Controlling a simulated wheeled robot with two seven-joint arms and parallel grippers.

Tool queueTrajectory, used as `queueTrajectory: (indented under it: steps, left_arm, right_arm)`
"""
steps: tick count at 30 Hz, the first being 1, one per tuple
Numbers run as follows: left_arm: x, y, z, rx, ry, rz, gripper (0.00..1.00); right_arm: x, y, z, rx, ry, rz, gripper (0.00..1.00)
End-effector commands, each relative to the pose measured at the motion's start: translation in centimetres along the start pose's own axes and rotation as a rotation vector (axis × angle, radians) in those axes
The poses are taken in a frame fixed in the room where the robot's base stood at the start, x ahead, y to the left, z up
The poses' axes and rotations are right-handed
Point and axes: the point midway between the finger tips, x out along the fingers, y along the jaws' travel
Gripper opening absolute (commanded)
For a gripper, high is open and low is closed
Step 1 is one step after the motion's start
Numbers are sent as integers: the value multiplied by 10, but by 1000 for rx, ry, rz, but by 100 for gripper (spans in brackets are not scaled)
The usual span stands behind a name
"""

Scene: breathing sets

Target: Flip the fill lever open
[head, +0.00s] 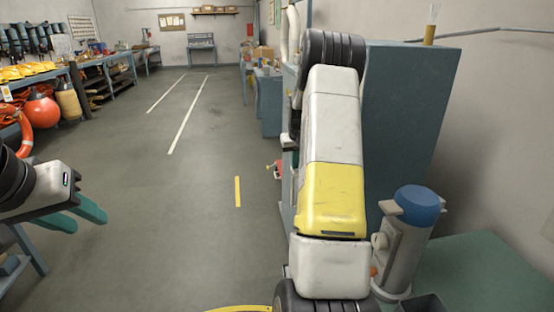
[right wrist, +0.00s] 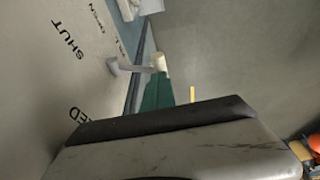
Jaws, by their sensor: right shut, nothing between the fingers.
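The fill lever (right wrist: 140,68) shows in the right wrist view as a short grey arm with a cream knob, standing out from a pale panel (right wrist: 50,75). The panel has the lettering SHUT and other words partly readable, one ending like OPEN. My right gripper (right wrist: 157,90) is shut and empty, its green fingers right by the knob; whether they touch it I cannot tell. In the head view the right arm hides this gripper and the lever. My left gripper (head: 78,216) is open and empty at the left, far from the panel.
A blue-grey cabinet (head: 410,110) stands behind my right arm. A grey cylinder with a blue top (head: 415,208) stands on the green surface (head: 480,275) at the right. A small red part (head: 275,168) juts out left of the cabinet. The floor in the middle is clear.

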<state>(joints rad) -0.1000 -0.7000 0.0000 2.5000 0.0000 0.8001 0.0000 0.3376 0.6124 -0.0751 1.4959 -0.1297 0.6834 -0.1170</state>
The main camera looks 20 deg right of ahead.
Motion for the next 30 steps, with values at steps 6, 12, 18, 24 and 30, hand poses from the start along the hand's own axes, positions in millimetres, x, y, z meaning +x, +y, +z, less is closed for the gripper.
queueTrajectory:
  steps: [6,12,18,24,30]
  left_arm:
    - [0,0,0,0,0,0,36]
    - [0,0,0,0,0,0,36]
    - [0,0,0,0,0,0,36]
    - [0,0,0,0,0,0,36]
    - [0,0,0,0,0,0,36]
  right_arm:
    - [17,-20,5,-60,-7,161,0]
    - [37,-30,11,-116,-12,346,0]
    - [58,-37,17,-169,-15,529,0]
    - [78,-39,23,-216,-18,695,0]
    - [93,-38,28,-250,-19,824,0]
